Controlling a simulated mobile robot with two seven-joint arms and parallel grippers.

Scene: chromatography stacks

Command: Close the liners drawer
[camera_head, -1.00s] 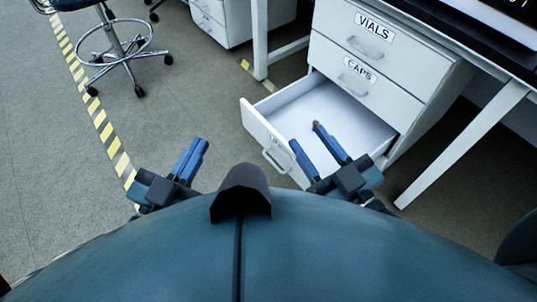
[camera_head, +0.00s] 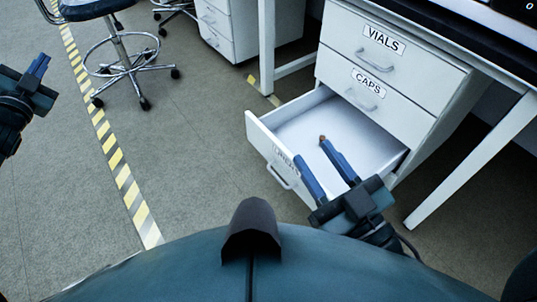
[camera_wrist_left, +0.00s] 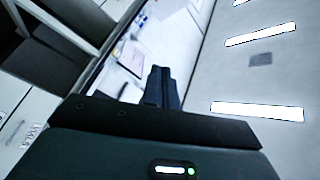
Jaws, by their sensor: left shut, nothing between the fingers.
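The liners drawer (camera_head: 258,140) is the lowest drawer of the white cabinet and stands pulled far out. Its front label is tilted away and partly covered, so I cannot read it fully. My right gripper (camera_head: 311,150) is open, with one finger in front of the drawer front and the other over the drawer's inside; contact cannot be told. A small brown thing (camera_head: 322,137) shows in the drawer by a fingertip. My left gripper (camera_head: 40,66) is shut and empty at the far left, well away from the drawer; its fingers show in the left wrist view (camera_wrist_left: 162,85).
The vials drawer (camera_head: 345,50) and caps drawer (camera_head: 350,95) above are shut. A desk leg (camera_head: 470,160) stands right of the cabinet. A stool (camera_head: 120,60) stands at the upper left beside striped floor tape (camera_head: 121,175). The floor left of the drawer is clear.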

